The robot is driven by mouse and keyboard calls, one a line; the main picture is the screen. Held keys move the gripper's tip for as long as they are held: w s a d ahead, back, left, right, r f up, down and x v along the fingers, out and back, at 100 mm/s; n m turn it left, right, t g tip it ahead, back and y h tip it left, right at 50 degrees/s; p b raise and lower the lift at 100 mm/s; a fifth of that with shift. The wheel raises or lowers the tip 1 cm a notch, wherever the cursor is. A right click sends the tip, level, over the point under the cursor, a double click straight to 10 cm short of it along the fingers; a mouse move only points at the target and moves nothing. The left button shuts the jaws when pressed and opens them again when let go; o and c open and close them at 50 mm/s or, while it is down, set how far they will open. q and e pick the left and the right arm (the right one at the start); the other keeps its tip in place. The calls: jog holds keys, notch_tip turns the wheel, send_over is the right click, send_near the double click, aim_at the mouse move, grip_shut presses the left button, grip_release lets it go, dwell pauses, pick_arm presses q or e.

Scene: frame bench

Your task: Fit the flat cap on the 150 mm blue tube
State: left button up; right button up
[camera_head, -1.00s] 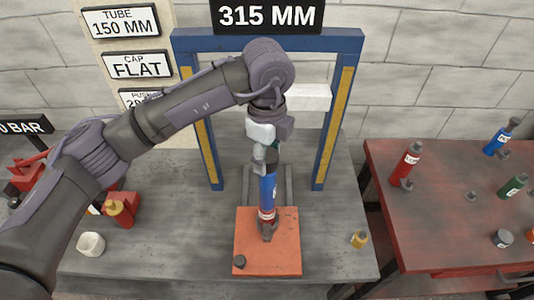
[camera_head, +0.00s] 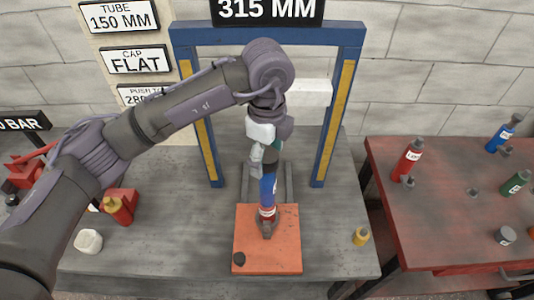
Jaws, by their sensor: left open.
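The blue tube (camera_head: 267,188) stands upright on an orange plate (camera_head: 285,255) on the grey bench. It has a dark upper end and a red and white band near its foot, where a grey metal fitting (camera_head: 266,228) sits. My left gripper (camera_head: 265,162) points down at the tube's top and is open; its fingers partly hide that end. I cannot tell whether the fingers touch it or whether a cap is there. A small black round piece (camera_head: 239,259) lies at the plate's front left corner; I cannot tell if it is the flat cap. My right gripper is not in view.
A blue frame (camera_head: 182,110) with yellow strips stands behind the tube.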

aim_at(267, 155)
pick_arm(q)
notch_tip(267, 155, up, 12)
dwell(0.6)
